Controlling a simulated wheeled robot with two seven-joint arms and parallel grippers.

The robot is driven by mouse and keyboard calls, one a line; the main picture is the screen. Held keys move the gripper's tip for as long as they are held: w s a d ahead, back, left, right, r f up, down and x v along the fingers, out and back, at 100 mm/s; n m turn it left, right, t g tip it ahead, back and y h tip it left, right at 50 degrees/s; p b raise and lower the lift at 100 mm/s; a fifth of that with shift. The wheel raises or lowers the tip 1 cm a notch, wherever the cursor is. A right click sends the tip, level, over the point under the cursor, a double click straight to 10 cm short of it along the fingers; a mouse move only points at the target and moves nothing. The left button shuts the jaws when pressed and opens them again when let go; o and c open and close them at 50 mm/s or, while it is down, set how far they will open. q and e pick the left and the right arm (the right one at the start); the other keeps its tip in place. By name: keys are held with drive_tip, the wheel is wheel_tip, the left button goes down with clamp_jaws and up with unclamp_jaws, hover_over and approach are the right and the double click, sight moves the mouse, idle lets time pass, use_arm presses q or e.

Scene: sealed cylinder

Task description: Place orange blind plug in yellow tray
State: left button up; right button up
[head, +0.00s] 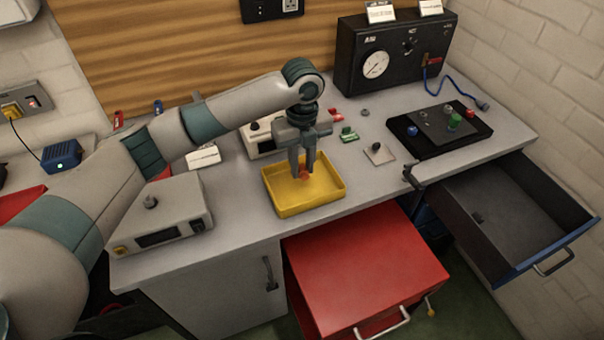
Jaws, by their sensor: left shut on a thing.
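The orange blind plug (305,175) is a small piece between the fingertips of my left gripper (303,168). The gripper points down and is shut on the plug. It is over the yellow tray (282,210), within the outline of its rim. I cannot tell whether the plug touches the tray's floor. The gripper fingers hide part of the plug. The yellow tray is shallow and open, on the grey bench in the middle. My right gripper is not in view.
Grey device boxes (160,212) stand left of the tray. A black gauge box (392,52) and a black board with coloured fittings (440,130) are at right. A red drawer (365,265) and a blue-fronted drawer (515,205) stand open below the bench.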

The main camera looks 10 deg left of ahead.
sight(302, 168)
use_arm(q)
wheel_tip(302, 168, down, 3)
drive_tip(key=shift+r+p, duration=0.15)
drive_tip(key=shift+p, duration=0.6)
drive_tip(key=shift+f, duration=0.55)
drive_tip(key=shift+f, duration=0.1)
drive_tip(key=o, duration=1)
